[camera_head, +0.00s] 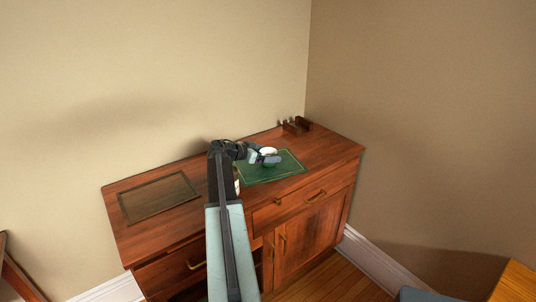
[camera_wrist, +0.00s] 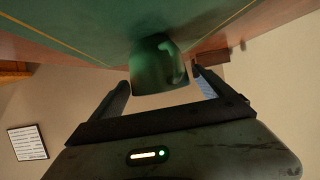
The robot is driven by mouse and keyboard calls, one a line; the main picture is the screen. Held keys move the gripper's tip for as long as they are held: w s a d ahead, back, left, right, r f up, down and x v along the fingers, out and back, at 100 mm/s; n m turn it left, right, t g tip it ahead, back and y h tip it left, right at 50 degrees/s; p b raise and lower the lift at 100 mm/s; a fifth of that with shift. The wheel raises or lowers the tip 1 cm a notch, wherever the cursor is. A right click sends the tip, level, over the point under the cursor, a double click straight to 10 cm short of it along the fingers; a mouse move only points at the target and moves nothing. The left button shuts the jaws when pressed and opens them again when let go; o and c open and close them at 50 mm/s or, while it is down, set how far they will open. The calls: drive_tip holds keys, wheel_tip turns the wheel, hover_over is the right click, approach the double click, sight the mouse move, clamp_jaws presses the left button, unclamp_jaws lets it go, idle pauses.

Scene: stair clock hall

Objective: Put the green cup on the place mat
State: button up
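The green cup (camera_wrist: 152,68) shows in the wrist view, which looks upside down, between the tips of my gripper (camera_wrist: 163,80). Its handle is on the right side. A gap shows between the handle and the right finger; the left finger is close to the cup's side. The cup is over or on the green place mat (camera_wrist: 85,28), which has a thin yellow border line. In the head view the mat (camera_head: 288,170) lies on the wooden sideboard, with my gripper (camera_head: 264,157) over it. The cup is mostly hidden there, beside a pale round patch.
The sideboard (camera_head: 330,150) stands against the wall. A small dark wooden holder (camera_head: 297,126) is at its back right. A dark framed panel (camera_head: 158,196) lies on its left part. A pale object (camera_head: 237,182) is partly hidden behind my arm. The top's right end is clear.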

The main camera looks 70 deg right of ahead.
drive_tip(key=shift+r, duration=0.25)
drive_tip(key=p+v, duration=0.5)
drive_tip(key=v, duration=0.7)
drive_tip(key=shift+f, duration=0.2)
